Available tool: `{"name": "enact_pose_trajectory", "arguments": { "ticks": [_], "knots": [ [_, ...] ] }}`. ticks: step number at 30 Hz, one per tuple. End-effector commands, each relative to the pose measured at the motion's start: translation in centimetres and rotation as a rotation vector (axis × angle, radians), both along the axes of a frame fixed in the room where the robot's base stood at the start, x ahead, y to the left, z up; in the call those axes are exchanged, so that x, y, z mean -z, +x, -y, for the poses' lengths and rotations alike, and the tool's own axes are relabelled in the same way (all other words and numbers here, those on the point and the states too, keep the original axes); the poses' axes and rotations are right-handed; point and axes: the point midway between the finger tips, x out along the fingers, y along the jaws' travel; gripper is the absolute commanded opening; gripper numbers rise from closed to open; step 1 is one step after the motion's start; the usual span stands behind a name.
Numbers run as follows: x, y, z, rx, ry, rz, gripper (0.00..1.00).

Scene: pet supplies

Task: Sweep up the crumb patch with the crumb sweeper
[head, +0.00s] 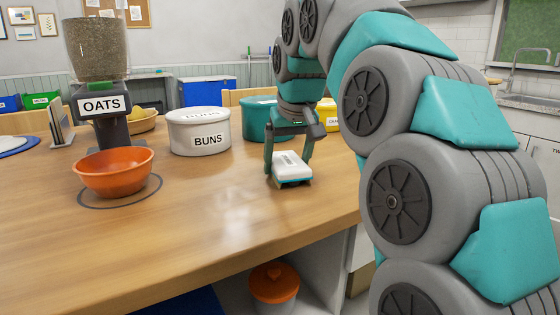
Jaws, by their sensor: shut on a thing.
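The crumb sweeper (291,167) is a small white block with a teal base band. It is at or just above the wooden table top, right of the middle of the head view. My gripper (289,165) reaches down over it and is shut on it, with one finger on its left and one on its right. I cannot tell whether its underside touches the table. No crumb patch shows clearly on the visible table top; a faint pale sheen lies left of the sweeper.
An orange bowl (113,174) stands on a dark ring mark below the OATS dispenser (97,60). A white BUNS tin (199,133) and a teal container (257,120) stand behind the sweeper. The front middle of the wooden table (200,225) is clear. An orange-lidded bin (274,285) sits below.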

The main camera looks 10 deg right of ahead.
Motion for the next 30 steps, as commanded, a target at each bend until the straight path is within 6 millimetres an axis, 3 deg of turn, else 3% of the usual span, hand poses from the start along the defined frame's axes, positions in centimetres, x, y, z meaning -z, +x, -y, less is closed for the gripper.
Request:
{"name": "enact_pose_trajectory", "arguments": {
  "ticks": [8, 30],
  "knots": [
    [-0.1, 0.0, 0.0, 0.001, -0.001, -0.002, 0.14],
    [-6.1, 0.0, 0.0, 0.000, 0.001, 0.005, 0.14]
  ]
}}
